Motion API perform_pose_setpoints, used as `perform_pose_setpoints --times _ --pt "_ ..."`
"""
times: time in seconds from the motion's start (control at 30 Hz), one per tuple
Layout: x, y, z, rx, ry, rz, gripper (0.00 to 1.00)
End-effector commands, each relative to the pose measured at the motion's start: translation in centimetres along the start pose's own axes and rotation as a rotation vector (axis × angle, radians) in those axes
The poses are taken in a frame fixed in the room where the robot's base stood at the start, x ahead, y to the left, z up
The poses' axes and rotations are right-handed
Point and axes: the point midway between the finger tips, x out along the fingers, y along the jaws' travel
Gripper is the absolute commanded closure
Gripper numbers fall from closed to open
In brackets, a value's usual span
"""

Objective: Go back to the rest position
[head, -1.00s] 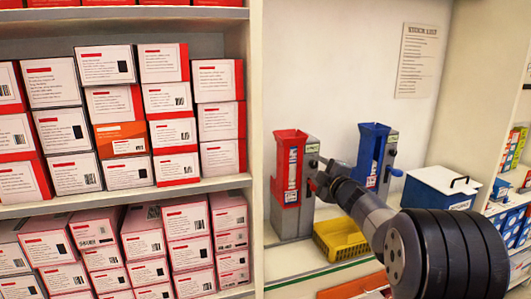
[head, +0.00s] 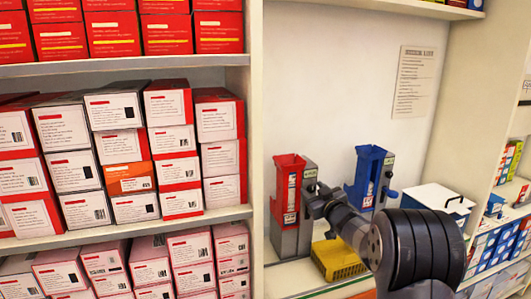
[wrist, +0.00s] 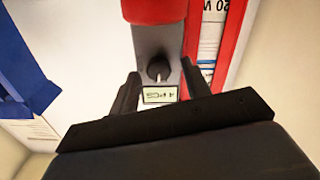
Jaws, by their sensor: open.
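My gripper (wrist: 158,88) is open in the wrist view, its two dark fingers spread on either side of a dark knob (wrist: 158,69) on the grey side of the red dispenser. I cannot tell whether the fingers touch the knob. A small label (wrist: 160,95) shows below the knob. In the head view my gripper (head: 318,202) is beside the red dispenser (head: 288,188), partly hidden by my arm. The red dispenser stands upright on its grey stand (head: 288,243). No object is held.
A blue dispenser (head: 368,175) stands to the right, close behind my arm. A yellow tray (head: 338,258) lies on the counter below. A white-topped blue box (head: 437,198) is further right. Shelves of red and white boxes (head: 120,207) fill the left. A notice (head: 414,82) hangs on the wall.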

Motion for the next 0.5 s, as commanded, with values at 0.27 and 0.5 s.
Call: perform_pose_setpoints --times 0.27,0.5 --pt "-0.01 0.24 -0.36 0.233 -0.004 0.0 0.55" --pt "-0.01 0.32 -0.38 0.406 -0.002 0.0 0.55"
